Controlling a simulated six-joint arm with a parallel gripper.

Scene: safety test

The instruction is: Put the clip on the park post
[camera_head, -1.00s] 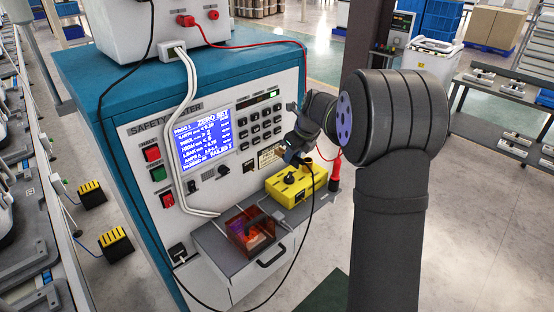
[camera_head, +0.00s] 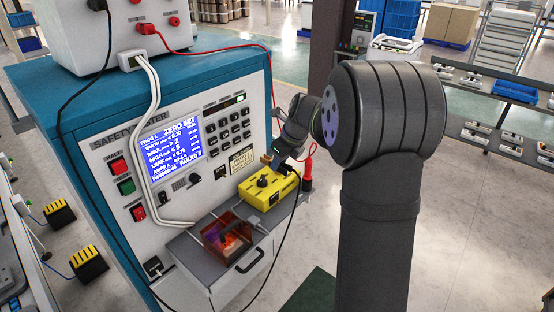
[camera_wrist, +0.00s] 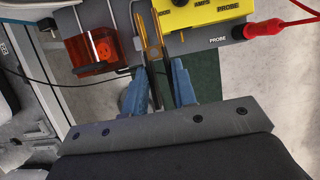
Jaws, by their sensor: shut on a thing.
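My gripper (camera_wrist: 158,68) is shut on the clip (camera_wrist: 151,36), a slim brass-coloured piece between the blue fingers, pointing away from them. In the head view, my gripper (camera_head: 280,155) is close above the back of the yellow box (camera_head: 268,189), in front of the tester panel. A small brass-coloured tip shows beside it there. A black cable hangs from around the gripper. I cannot clearly make out the park post in either view. In the wrist view, the clip lies beside the left edge of the yellow box (camera_wrist: 200,14); I cannot tell whether they touch.
The blue and white safety tester (camera_head: 120,135) stands behind. An orange see-through cover (camera_head: 222,232) sits on the grey shelf, left of the yellow box. A red probe (camera_head: 308,170) stands to its right. Open floor lies to the right.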

